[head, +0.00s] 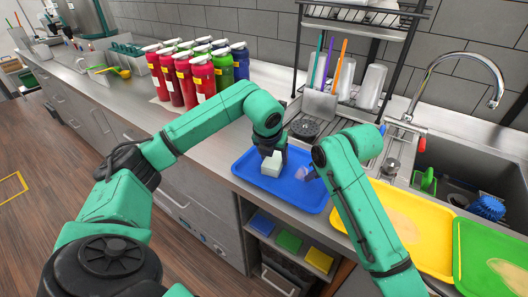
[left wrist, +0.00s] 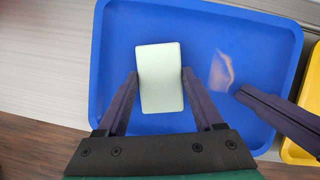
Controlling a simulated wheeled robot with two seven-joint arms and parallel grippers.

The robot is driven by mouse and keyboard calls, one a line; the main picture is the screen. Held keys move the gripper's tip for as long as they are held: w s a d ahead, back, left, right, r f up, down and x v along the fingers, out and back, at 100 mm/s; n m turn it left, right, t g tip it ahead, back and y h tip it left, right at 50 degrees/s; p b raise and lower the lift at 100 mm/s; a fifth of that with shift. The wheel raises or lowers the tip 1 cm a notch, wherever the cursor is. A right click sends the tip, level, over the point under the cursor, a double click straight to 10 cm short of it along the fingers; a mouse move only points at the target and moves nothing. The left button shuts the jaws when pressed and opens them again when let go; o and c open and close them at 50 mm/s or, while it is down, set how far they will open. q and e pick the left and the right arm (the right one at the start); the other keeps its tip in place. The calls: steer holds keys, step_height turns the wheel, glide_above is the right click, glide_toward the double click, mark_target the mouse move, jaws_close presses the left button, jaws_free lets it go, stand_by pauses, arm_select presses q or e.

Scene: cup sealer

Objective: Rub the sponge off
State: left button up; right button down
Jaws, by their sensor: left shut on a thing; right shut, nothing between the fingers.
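The sponge (head: 271,164) is a pale, whitish-green block over the blue tray (head: 246,175). My left gripper (head: 273,153) is shut on it, and in the left wrist view the two fingers press its left and right sides. The sponge also fills the middle of the left wrist view (left wrist: 161,78). I cannot tell whether it touches the tray. A pale brownish stain (left wrist: 222,71) lies on the tray to the right of the sponge. My right gripper (head: 312,175) is shut and empty, with its tip just right of the stain; my right arm partly hides it.
A yellow tray (head: 432,271) and a green tray (head: 504,290), each with a pale stain, lie to the right. Several bottles (head: 190,80) stand behind on the left. A rack (head: 318,104) and sink (head: 460,178) are at the back right.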

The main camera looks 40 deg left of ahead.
arm_select(q)
steer(key=d, duration=0.5)
steer(key=shift+w, duration=0.1)
steer(key=shift+s+a+f, duration=0.1)
steer(key=shift+s+a, duration=0.05)
steer(key=shift+a, duration=2.25)
steer(key=shift+s+a, duration=0.1)
steer(key=shift+a, duration=4.5)
steer(key=shift+w+d, duration=0.1)
steer(key=shift+d, duration=0.05)
